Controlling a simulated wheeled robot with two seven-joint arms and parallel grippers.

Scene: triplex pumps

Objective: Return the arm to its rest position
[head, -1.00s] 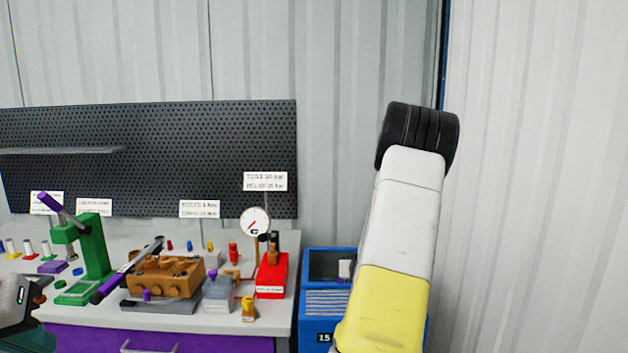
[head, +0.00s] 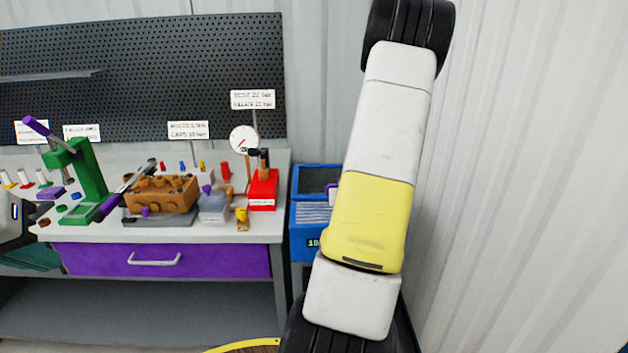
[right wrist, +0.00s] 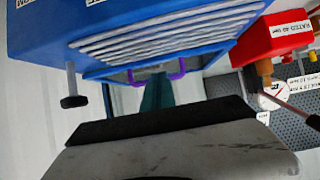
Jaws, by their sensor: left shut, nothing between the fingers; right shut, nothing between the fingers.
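My right arm (head: 372,200), white and yellow with black joints, rises through the middle right of the head view. Its gripper is hidden in the head view. In the right wrist view the teal fingers of my right gripper (right wrist: 157,93) are shut and empty beyond the pale wrist housing. They appear close to a purple handle-like piece (right wrist: 179,68) by the blue unit; I cannot tell whether they touch. My left gripper (head: 32,257), with teal fingers, is at the left edge of the head view, partly cut off, shut and empty in front of the bench.
A blue unit (head: 308,248) stands behind my right arm, right of the bench. The grey bench (head: 262,229) holds a green press (head: 90,180), a brown pump block (head: 165,194), a red block (head: 263,190) and a gauge (head: 243,139). A ribbed wall (head: 530,180) is at right.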

